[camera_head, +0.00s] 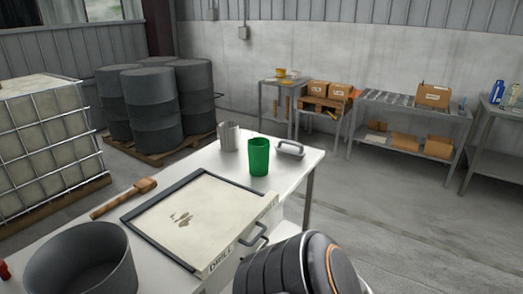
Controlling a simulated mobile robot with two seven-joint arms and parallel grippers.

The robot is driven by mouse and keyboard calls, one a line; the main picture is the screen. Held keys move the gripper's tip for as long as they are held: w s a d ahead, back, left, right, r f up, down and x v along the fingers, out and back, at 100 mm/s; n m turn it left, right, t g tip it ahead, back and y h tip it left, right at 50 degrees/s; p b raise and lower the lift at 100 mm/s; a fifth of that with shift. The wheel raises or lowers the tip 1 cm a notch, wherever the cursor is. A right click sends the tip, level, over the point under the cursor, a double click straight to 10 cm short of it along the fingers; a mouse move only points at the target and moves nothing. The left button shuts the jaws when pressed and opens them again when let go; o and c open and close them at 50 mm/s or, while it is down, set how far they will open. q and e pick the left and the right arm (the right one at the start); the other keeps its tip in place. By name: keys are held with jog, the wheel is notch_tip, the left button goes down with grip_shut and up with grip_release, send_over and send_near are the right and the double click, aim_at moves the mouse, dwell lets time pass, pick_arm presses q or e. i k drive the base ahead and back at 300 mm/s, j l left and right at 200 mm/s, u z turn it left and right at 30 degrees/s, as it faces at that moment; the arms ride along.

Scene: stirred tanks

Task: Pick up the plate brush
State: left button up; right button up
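A brown, wooden-looking tool with a long handle and a wider block at one end lies on the left edge of the white table; it looks like the plate brush (125,198). Its handle points to the lower left and its block to the upper right. Bristles cannot be made out. Beside it on the right lies a flat cream plate (200,215) with a dark frame, a grey handle and dark smudges on its face. Neither gripper is in view. Only a dark rounded part of my own arm shows at the bottom.
On the white table (213,160) stand a large grey tub (120,268), a green cup (259,158), a metal beaker (229,138) and a grey handled tool (290,149). Dark drums (150,108) and a caged tank (45,135) stand left. Floor right of the table is clear.

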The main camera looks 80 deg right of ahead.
aim_at(288, 151)
jog(key=z, duration=2.8)
